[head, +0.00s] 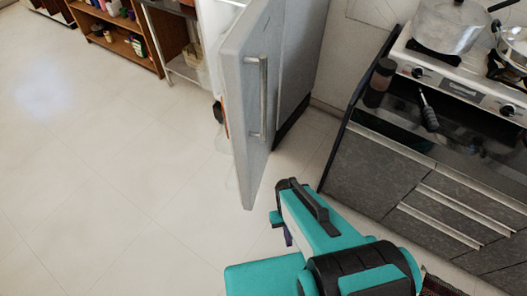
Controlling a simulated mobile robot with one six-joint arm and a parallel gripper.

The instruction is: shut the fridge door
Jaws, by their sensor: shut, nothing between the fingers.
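The grey fridge door (245,120) stands open in the upper middle of the head view, swung out from the fridge and seen at a steep angle. Its long metal handle (263,98) faces right, towards the stove side. The fridge body (298,62) is behind the door, and part of its pale interior shows to the left of the door's top. My teal and black arm reaches up from the bottom right. My gripper (282,226) is near the floor below the door's lower end; it is shut and empty, its fingertips partly hidden by the arm. It appears apart from the door.
A stove (460,75) with metal pots (449,25) stands at the right, above grey drawers (430,205). A wooden shelf (125,45) with small items stands at the back left. The pale tiled floor (100,170) is clear across the left.

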